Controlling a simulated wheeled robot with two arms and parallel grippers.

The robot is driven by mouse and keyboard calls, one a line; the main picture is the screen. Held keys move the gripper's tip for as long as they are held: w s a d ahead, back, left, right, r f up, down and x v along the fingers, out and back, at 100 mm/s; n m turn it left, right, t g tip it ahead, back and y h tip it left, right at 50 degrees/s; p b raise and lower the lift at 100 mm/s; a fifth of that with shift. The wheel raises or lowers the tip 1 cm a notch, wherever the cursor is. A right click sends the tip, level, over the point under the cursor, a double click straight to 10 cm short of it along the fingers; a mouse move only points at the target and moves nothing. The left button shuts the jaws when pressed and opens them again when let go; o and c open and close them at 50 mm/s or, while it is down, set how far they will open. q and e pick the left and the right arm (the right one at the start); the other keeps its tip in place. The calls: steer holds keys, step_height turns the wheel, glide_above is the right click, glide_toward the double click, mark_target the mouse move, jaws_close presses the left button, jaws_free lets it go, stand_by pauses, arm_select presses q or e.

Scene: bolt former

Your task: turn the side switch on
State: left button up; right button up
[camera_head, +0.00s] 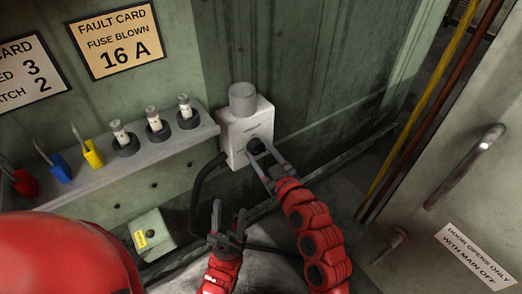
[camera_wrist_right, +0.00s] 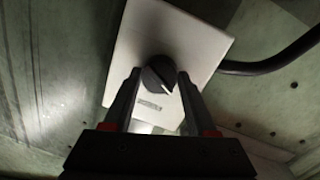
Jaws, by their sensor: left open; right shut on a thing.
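The side switch is a pale box (camera_head: 236,128) on the green wall, with a grey round cap on top and a black rotary knob (camera_head: 256,146) on its front. In the right wrist view the knob (camera_wrist_right: 159,75) has a white pointer line slanting toward the lower right. My right gripper (camera_head: 264,160) has its fingers on either side of the knob and is shut on it; it also shows in the right wrist view (camera_wrist_right: 156,82). My left gripper (camera_head: 229,222) is open and empty, below and left of the switch box.
A shelf (camera_head: 190,146) on the left holds several fuses in black bases and colored padlocks. Below is a small box with a yellow label (camera_head: 150,235). A black cable (camera_head: 197,180) runs from the switch. A grey door (camera_head: 470,150) stands at right, beside a yellow pipe (camera_head: 428,95).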

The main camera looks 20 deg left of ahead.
steer(key=m+p, duration=0.1)
steer(key=m, duration=0.2)
steer(key=m+p, duration=0.1)
steer(key=m, duration=0.2)
steer(key=shift+r+g, duration=0.2)
steer(key=shift+g, duration=0.1)
steer(key=m+p, duration=0.2)
steer(key=m, duration=0.3)
steer(key=shift+w+d+g+p, duration=0.1)
steer(key=shift+g+p, duration=0.2)
steer(key=shift+g, duration=0.1)
steer(key=shift+f+m, duration=0.1)
steer(key=shift+m, duration=0.2)
steer(key=o, duration=1.4)
steer(key=shift+c, duration=0.2)
steer(key=v, duration=1.2)
steer(key=shift+f+p, duration=0.2)
steer(key=shift+p, duration=0.25)
